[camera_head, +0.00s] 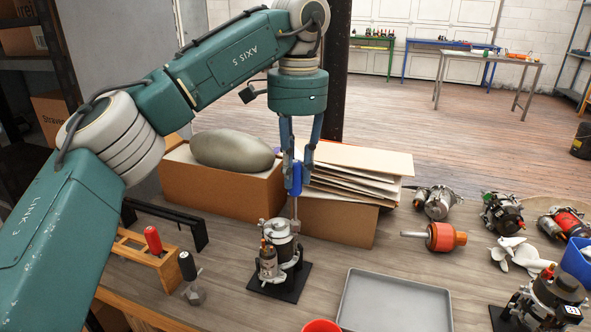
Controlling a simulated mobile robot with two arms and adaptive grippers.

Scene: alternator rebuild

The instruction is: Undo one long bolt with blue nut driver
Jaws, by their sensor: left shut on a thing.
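My left gripper (297,167) comes down from above and is shut on the handle of the blue nut driver (297,182). The driver stands upright, its thin metal shaft pointing down at the right side of the top of an alternator (275,247). The shaft's tip seems to be at the alternator's upper rim; I cannot tell whether it sits on a bolt head. The alternator stands upright on a black base plate (291,288). The long bolts are too small to make out clearly. My right gripper is not in view.
Cardboard boxes (222,192) stand close behind. A wooden rack (143,260) with a red-handled tool (153,240) is at left, a black-handled tool (187,266) beside it. A grey tray (394,300) and red container (321,326) are in front. A rotor (441,237) and several alternators lie right.

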